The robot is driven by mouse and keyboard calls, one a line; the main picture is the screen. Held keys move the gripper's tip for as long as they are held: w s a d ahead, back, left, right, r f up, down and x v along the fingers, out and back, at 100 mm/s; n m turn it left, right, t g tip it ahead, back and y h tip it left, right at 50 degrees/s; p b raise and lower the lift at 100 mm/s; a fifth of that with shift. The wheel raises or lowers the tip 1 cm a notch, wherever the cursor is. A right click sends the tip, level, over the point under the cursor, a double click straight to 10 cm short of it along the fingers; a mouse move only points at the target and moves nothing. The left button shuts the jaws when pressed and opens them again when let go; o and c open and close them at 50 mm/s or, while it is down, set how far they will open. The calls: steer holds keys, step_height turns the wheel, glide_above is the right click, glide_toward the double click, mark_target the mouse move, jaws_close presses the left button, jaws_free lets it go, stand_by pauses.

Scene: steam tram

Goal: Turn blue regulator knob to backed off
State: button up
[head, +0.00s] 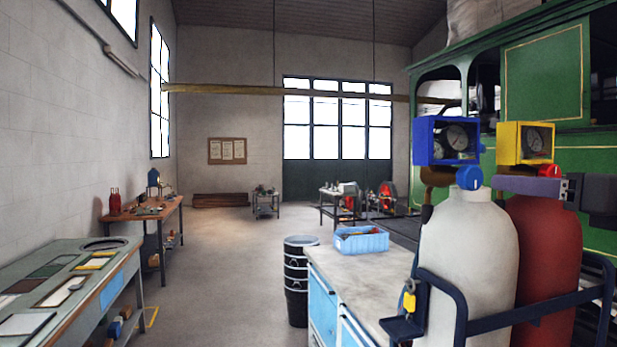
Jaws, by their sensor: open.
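The blue regulator knob (469,178) sits under a blue-framed gauge box (421,142), above the pale grey cylinder (468,255). A small white mark shows at its top. My gripper (498,184) reaches in from the right edge, in front of the red cylinder's top. Its purple-grey finger points left, with the tip just right of the blue knob and apparently apart from it. The jaws are open and empty; I cannot make out the second finger clearly. A red knob (550,170) is partly hidden behind my gripper, below a yellow-framed gauge box (502,143).
The red cylinder (545,260) stands close beside the pale one, both behind a dark blue rail (520,318). A workbench (350,268) with a blue bin (361,240) is to the left. A green tram (545,70) stands behind. The floor (215,265) at centre left is clear.

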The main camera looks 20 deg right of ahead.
mark_target(475, 179)
steer(key=w, duration=0.4)
steer(key=w+d, duration=0.1)
steer(key=w, duration=0.8)
steer(key=shift+w+d, duration=0.15)
steer(key=shift+d, duration=0.1)
steer(key=shift+c, duration=0.6)
steer(key=c, duration=0.9)
